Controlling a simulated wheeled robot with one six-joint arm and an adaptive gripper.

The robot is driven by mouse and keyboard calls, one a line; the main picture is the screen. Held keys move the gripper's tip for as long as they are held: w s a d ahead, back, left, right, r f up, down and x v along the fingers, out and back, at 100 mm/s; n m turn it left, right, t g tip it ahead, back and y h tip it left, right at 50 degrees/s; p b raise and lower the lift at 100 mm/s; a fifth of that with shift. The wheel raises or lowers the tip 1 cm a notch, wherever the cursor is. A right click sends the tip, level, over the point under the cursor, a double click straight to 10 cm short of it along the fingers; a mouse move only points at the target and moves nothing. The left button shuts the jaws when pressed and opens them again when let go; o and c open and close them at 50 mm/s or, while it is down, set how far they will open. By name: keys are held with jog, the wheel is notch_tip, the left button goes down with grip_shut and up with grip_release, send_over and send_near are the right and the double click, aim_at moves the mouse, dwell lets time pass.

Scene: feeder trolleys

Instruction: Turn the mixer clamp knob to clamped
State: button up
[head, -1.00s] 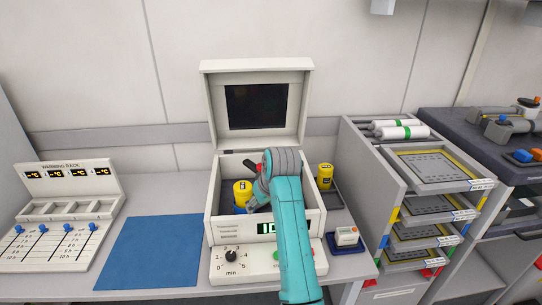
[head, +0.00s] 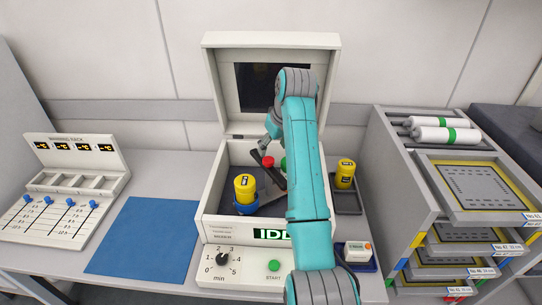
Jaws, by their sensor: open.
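The mixer (head: 222,228) is a white box with its lid (head: 215,85) raised. Inside it, a yellow jar (head: 244,188) stands upright in a blue holder (head: 246,208) at the left. A dark bar (head: 276,179) lies slanted beside the jar, with a red round part (head: 268,162) near its upper end and a green part (head: 284,164) to the right; I cannot tell which is the clamp knob. My gripper (head: 266,146) is open just above the red part, mostly hidden behind my teal arm. I cannot tell whether it touches. The right of the chamber is hidden.
The mixer front has a black timer dial (head: 222,260) and a green start button (head: 273,266). Another yellow jar (head: 345,173) stands in a tray at the right. A blue mat (head: 145,240) lies clear at the left, beside the warming rack (head: 50,215). A shelf trolley (head: 400,200) stands right.

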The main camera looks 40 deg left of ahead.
aim_at(269, 159)
jog(key=shift+x, duration=3.15)
grip_shut()
